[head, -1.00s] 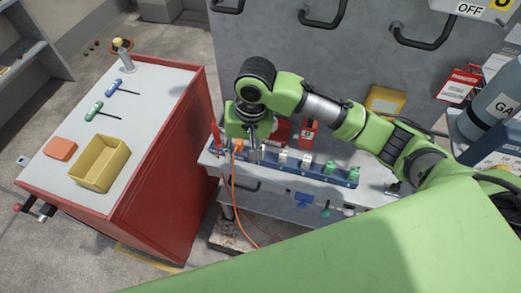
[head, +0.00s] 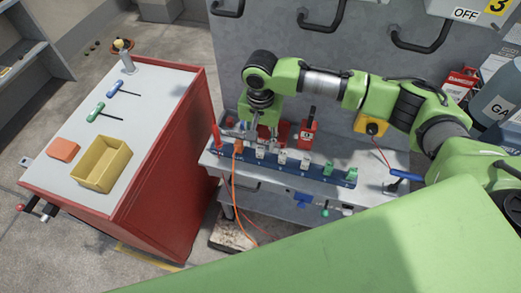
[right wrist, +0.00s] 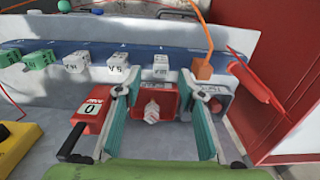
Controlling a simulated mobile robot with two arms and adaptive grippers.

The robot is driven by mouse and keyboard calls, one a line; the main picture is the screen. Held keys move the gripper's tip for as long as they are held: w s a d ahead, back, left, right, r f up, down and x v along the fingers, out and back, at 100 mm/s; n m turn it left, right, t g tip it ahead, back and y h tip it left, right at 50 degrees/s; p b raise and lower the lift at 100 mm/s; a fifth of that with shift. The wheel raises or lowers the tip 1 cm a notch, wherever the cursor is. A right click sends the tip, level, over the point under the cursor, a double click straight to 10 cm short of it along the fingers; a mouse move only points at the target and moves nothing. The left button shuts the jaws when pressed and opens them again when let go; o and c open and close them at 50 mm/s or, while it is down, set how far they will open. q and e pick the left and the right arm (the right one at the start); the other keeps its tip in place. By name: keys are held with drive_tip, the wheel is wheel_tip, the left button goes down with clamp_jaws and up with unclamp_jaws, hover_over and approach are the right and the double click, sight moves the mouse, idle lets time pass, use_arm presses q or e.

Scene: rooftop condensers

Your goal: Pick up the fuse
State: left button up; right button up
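My right gripper (head: 263,142) is over the back of the grey bench, behind the blue rail. In the right wrist view the right gripper (right wrist: 155,92) is open, its two fingers apart. Between the fingers, farther down, a pale ribbed piece (right wrist: 152,111) sits in a red holder (right wrist: 169,103); it may be the fuse, but I cannot tell for sure. No contact with it shows. In the head view the arm and gripper largely hide this spot. My left gripper is not in view.
The blue rail (head: 284,171) carries white, green and orange blocks. A red block with a black handle (head: 307,134) stands close to the gripper; it also shows in the right wrist view (right wrist: 92,113). A yellow box (head: 363,127) is right. A red cabinet (head: 165,160) stands left.

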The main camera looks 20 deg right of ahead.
sight(260, 148)
wheel_tip(260, 148, down, 4)
drive_tip(key=shift+w+f+p, duration=0.1)
drive_tip(key=shift+f+p, duration=0.05)
drive_tip(key=shift+p, duration=0.65)
drive_tip(key=shift+f, duration=0.55)
clamp_jaws()
